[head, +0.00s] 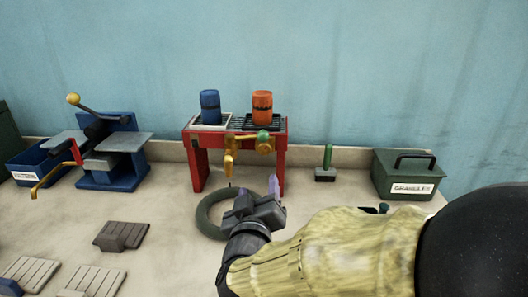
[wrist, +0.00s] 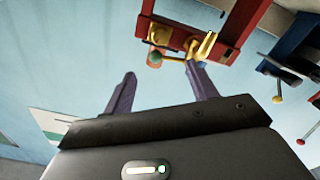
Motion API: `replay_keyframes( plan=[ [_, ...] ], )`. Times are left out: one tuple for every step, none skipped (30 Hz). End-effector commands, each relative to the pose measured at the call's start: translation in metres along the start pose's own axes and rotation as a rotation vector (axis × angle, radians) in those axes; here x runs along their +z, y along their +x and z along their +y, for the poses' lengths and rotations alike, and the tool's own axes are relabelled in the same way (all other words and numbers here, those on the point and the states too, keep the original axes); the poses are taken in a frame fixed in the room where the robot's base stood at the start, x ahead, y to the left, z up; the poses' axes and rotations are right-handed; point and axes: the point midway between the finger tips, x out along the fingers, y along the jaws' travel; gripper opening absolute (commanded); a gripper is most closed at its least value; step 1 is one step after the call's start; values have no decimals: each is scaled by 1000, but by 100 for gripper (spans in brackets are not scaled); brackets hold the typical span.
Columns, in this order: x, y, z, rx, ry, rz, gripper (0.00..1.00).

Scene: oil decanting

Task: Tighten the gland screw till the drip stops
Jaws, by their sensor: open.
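A red stand (head: 283,140) carries a blue barrel (head: 210,106) and an orange barrel (head: 262,107). Brass taps hang at its front: a left one (head: 229,158), and a right one (head: 265,147) with a green knob (head: 263,135). A tiny dark speck shows under the left tap, possibly a drip. I cannot pick out the gland screw. My gripper (head: 257,193) is open and empty, in front of and below the taps. In the wrist view its purple fingers (wrist: 160,80) are apart; the right fingertip overlaps the brass tap (wrist: 203,46) in the picture, contact unclear.
A dark green ring (head: 208,222) lies on the bench behind my gripper. A blue press with a yellow ball lever (head: 110,160) stands left, a green box (head: 402,172) right. A green-handled block (head: 326,165) stands at the back. Grey slatted pieces (head: 122,236) lie front left.

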Motion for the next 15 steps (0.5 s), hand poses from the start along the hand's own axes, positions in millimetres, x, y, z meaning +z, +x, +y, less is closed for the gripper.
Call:
replay_keyframes(
  plan=[
    [0, 4, 0, 2, 0, -1, 57],
    [1, 7, 0, 2, 1, -2, 57],
    [1, 12, 0, 3, 1, -3, 57],
    [1, 16, 0, 2, 1, -3, 57],
    [1, 20, 0, 2, 0, -2, 57],
    [1, 27, 0, 3, 0, -2, 57],
    [1, 32, 0, 3, 0, -2, 57],
    [1, 38, 0, 2, 0, -3, 57],
    [1, 45, 0, 3, 0, -3, 57],
    [1, 50, 0, 2, 0, -2, 57],
    [1, 55, 0, 2, 0, -2, 57],
    [2, 62, 0, 2, 0, -3, 57],
    [1, 68, 0, 2, 0, -2, 57],
    [1, 73, 0, 3, 1, -2, 57],
    [1, 80, 0, 1, 1, -2, 57]
  ],
)
